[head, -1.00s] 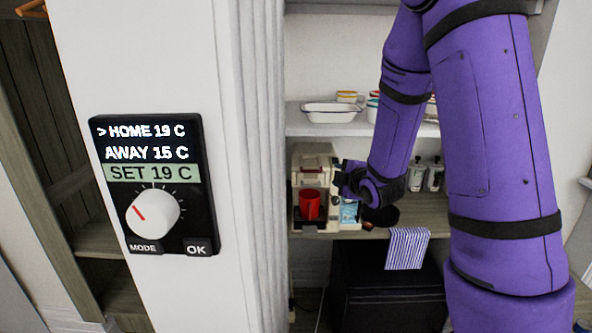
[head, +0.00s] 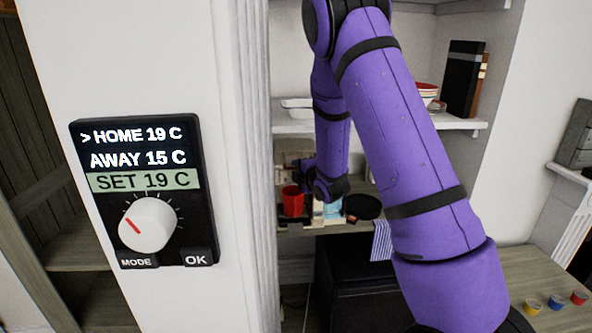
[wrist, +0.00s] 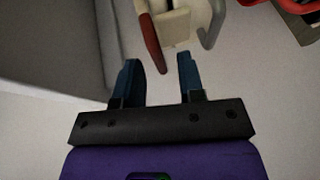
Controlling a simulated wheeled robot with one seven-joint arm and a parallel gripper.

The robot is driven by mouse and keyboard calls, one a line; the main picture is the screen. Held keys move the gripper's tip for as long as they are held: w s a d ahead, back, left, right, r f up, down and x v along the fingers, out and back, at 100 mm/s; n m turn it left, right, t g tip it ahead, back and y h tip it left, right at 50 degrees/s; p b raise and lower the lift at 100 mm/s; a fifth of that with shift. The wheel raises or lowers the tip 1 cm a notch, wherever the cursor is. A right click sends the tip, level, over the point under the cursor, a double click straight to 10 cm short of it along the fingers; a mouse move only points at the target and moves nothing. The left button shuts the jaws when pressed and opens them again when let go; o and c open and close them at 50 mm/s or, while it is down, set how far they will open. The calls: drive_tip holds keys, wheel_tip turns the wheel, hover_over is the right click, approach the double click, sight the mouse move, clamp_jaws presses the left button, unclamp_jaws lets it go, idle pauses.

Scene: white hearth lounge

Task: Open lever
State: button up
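The cream coffee machine (head: 283,162) stands on the lower shelf, mostly hidden behind my arm and the red cup (head: 293,201). In the wrist view, a cream part of the machine (wrist: 176,28) lies ahead of the fingertips. A dark red bar (wrist: 150,46), perhaps the lever, sticks out at its left and a grey bar (wrist: 212,28) at its right. My gripper (wrist: 159,62) is open and empty, with the red bar's tip just beyond and between the fingers. I see no clear contact. In the head view my wrist hides the fingers.
A wall panel with a dial (head: 145,192) is close at the left, on a white pillar. A dark pan (head: 362,206) and a striped cloth (head: 382,240) are right of the machine. White dishes (head: 297,108) sit on the shelf above.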

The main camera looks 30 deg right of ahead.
drive_tip(key=shift+w+f, duration=0.15)
drive_tip(key=shift+w, duration=0.7)
clamp_jaws()
